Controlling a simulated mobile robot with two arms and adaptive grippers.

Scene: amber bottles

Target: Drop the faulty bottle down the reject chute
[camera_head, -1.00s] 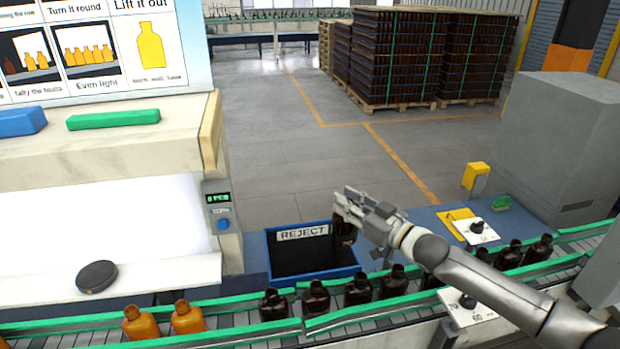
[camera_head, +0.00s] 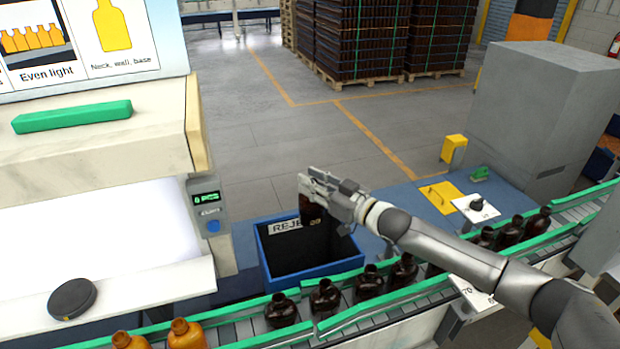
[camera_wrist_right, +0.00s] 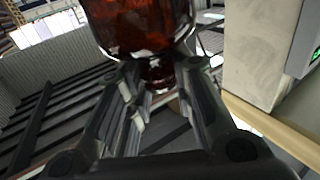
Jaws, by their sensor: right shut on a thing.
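My right gripper (camera_head: 318,190) is shut on a dark amber bottle (camera_head: 311,211), which hangs below the fingers over the back right part of the reject chute. In the right wrist view the bottle (camera_wrist_right: 145,25) shows glossy and brown-red, its narrow neck between the fingers (camera_wrist_right: 155,95). The reject chute is a blue-rimmed open bin (camera_head: 312,272) with a dark inside. Its REJECT label (camera_head: 284,226) is partly hidden by the bottle and gripper. I see no fault on the bottle from here. My left gripper is not in view.
A conveyor with green rails (camera_head: 345,316) runs in front of the chute and carries several dark bottles (camera_head: 325,297). Two lighter amber bottles (camera_head: 186,335) stand at the lower left. A counter display (camera_head: 207,199) is left of the chute. A grey cabinet (camera_head: 545,115) stands at the right.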

